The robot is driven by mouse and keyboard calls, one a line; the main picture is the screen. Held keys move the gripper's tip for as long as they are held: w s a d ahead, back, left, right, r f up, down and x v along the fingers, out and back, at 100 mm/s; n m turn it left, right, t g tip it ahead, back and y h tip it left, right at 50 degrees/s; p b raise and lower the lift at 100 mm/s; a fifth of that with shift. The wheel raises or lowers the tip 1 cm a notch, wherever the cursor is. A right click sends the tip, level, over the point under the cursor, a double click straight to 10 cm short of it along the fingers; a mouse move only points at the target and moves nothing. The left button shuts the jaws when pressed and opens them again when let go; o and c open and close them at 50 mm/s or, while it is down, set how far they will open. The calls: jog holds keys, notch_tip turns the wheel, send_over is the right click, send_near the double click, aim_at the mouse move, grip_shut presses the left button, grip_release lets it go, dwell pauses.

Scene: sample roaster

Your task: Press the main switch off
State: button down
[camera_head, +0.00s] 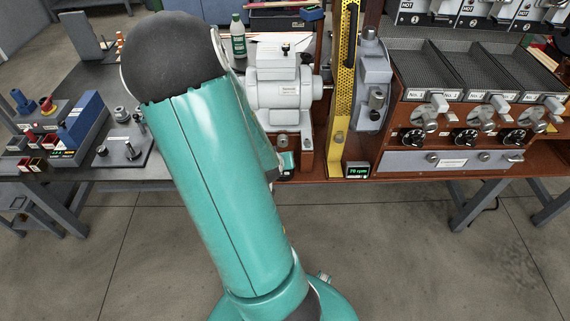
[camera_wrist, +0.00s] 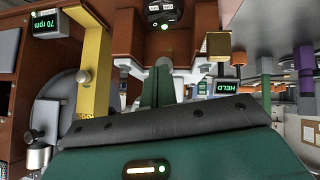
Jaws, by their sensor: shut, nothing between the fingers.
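In the wrist view, which is upside down, a black switch-like plate (camera_wrist: 163,12) with white marks sits on the brown wooden panel at the top edge. A small green lamp (camera_wrist: 165,26) glows beside it. I take it for the main switch; which way it is set is too small to tell. My gripper (camera_wrist: 160,72) is shut and empty, its green fingers pointing toward that panel, apart from the plate in the picture. In the head view my teal arm hides most of the gripper, and the switch cannot be made out.
A yellow upright (camera_head: 340,100) stands beside a display reading 70 rpm (camera_head: 358,169). A grey motor (camera_head: 280,85) is left of it; the roaster trays (camera_head: 430,65) are right. A display reading HELD (camera_wrist: 225,87) is near the fingers. Floor before the bench is clear.

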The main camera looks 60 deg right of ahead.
jog(key=x, duration=0.9)
jog(key=shift+d+f, duration=0.15)
jog(key=shift+d, duration=0.05)
notch_tip(320, 180, down, 2)
jog(key=shift+s+d+f, duration=0.15)
jog(key=shift+s+f, duration=0.05)
jog(key=shift+s+d+f, duration=0.1)
jog(key=shift+f, duration=0.7)
jog(key=shift+s+d+f, duration=0.15)
jog(key=shift+s+f, duration=0.1)
jog(key=shift+w+t, duration=0.2)
jog(key=shift+t, duration=0.1)
jog(key=shift+w+a+r, duration=0.15)
jog(key=shift+w+a, duration=0.3)
jog(key=shift+w, duration=0.3)
